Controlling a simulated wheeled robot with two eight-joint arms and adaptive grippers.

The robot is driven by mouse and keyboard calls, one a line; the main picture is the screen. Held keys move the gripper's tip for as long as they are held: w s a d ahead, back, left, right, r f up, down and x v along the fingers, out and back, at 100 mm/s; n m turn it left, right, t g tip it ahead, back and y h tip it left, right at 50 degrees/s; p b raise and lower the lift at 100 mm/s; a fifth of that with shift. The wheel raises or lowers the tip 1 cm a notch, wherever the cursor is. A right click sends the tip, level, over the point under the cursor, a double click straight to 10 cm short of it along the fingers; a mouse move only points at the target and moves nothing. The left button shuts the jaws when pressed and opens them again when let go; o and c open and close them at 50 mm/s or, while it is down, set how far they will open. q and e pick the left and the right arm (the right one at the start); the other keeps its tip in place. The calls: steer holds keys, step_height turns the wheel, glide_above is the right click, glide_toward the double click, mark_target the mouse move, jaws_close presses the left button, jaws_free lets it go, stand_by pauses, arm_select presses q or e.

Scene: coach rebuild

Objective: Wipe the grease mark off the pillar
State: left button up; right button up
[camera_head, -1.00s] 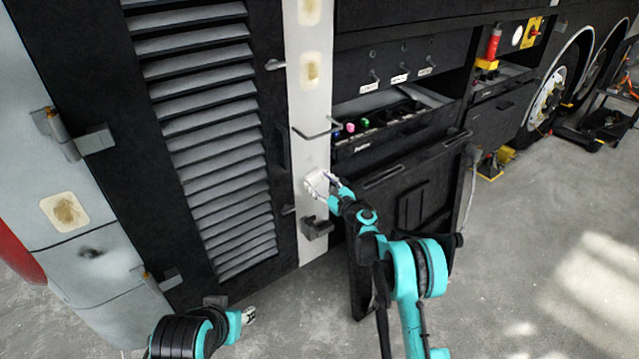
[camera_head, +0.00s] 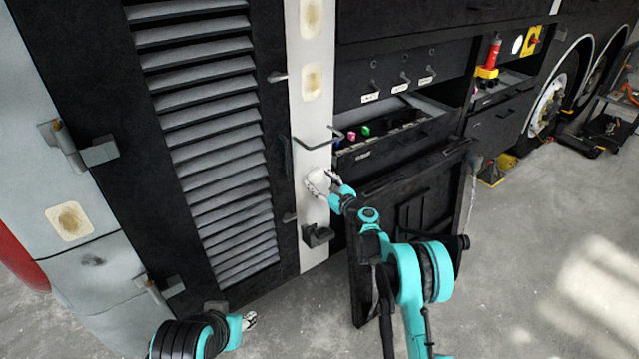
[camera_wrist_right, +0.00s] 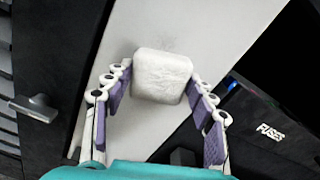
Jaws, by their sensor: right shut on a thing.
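The pale pillar (camera_head: 313,115) stands upright between the louvred black door and the dark lockers. My right gripper (camera_head: 322,184) is at its lower part, between a bar handle and a dark latch. In the right wrist view the gripper (camera_wrist_right: 160,92) is shut on a white block-shaped pad (camera_wrist_right: 162,76), held against or very close to the pillar (camera_wrist_right: 215,30). A faint grey smudge (camera_wrist_right: 162,44) shows on the pillar just beyond the pad's far edge; the pad hides what lies under it. My left gripper (camera_head: 248,321) is low at the left, apart from the pillar; its jaws are unclear.
A bar handle (camera_head: 316,140) juts out just above my right gripper, and a dark latch (camera_head: 318,236) below it. Tan-stained pale patches (camera_head: 312,82) sit higher on the pillar. An open locker flap (camera_head: 415,215) stands close to my right arm. Open floor (camera_head: 520,240) lies right.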

mark_target(313, 161)
steer(key=shift+r+p, duration=1.05)
steer(key=shift+r, duration=1.8)
steer(key=shift+f+b, duration=2.05)
steer(key=shift+f, duration=2.95)
steer(key=shift+v, duration=2.85)
steer(key=shift+s, duration=0.1)
steer(key=shift+v, duration=1.45)
